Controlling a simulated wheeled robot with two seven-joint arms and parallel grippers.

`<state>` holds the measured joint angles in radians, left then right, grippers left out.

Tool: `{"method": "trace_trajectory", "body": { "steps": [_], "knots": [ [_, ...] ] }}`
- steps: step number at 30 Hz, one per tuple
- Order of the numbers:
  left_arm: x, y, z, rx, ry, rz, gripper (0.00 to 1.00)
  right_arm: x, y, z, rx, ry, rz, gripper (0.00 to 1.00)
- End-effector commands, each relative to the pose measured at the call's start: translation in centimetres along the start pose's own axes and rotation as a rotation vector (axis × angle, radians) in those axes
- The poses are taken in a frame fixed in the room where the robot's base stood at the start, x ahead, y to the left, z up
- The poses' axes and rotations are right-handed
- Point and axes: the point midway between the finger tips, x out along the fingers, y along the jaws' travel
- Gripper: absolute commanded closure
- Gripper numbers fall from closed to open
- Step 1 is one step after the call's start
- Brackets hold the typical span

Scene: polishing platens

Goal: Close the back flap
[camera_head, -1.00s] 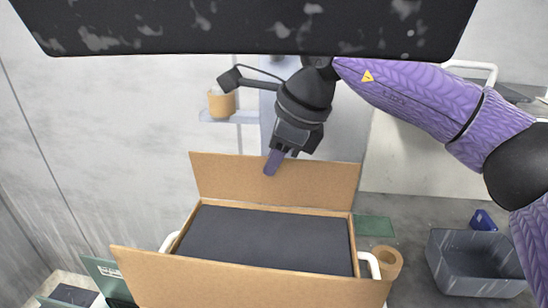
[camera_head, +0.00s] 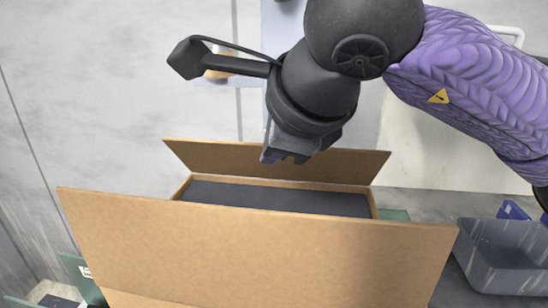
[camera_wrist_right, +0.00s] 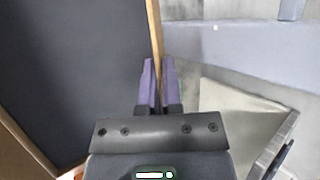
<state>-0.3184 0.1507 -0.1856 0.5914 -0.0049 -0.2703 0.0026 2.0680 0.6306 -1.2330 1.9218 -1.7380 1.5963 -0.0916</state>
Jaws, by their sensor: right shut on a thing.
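The cardboard box (camera_head: 250,262) stands open in front of me, with a dark grey sheet (camera_head: 275,198) inside it. Its front flap side rises toward me and hides part of the inside. The back flap (camera_head: 215,159) stands up at the far side, leaning away. My right gripper (camera_head: 284,158) is at the middle of the back flap, its wrist hiding part of the flap. In the right wrist view the purple fingers (camera_wrist_right: 159,85) are closed on the flap's thin edge (camera_wrist_right: 155,35), with the dark sheet to the left. My left gripper is not in view.
A grey bin (camera_head: 500,258) with a blue object (camera_head: 513,210) stands at the right. Green items (camera_head: 80,275) lie at the lower left. A tape roll (camera_head: 222,70) sits on a shelf at the back, partly hidden by my wrist.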

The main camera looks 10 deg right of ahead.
Motion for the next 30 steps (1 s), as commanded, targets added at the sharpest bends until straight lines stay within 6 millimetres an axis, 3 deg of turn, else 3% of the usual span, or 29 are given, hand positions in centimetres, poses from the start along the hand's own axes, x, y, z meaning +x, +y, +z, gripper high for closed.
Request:
{"method": "trace_trajectory", "body": {
  "steps": [6,22,24,27,30],
  "knots": [
    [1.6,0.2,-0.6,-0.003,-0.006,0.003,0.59,0.2,0.8,-0.1,-0.028,0.001,-0.059,1.0],
    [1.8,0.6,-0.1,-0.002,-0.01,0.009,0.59,0.0,0.8,0.0,-0.035,0.002,-0.082,1.0],
    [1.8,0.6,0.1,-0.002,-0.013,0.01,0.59,0.0,0.8,0.0,-0.035,0.002,-0.082,0.8],
    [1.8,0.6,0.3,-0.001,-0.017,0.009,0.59,0.0,0.8,0.0,-0.035,0.002,-0.081,0.59],
    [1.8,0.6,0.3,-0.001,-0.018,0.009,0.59,0.0,0.8,0.0,-0.035,0.002,-0.081,0.59]
  ]
}}
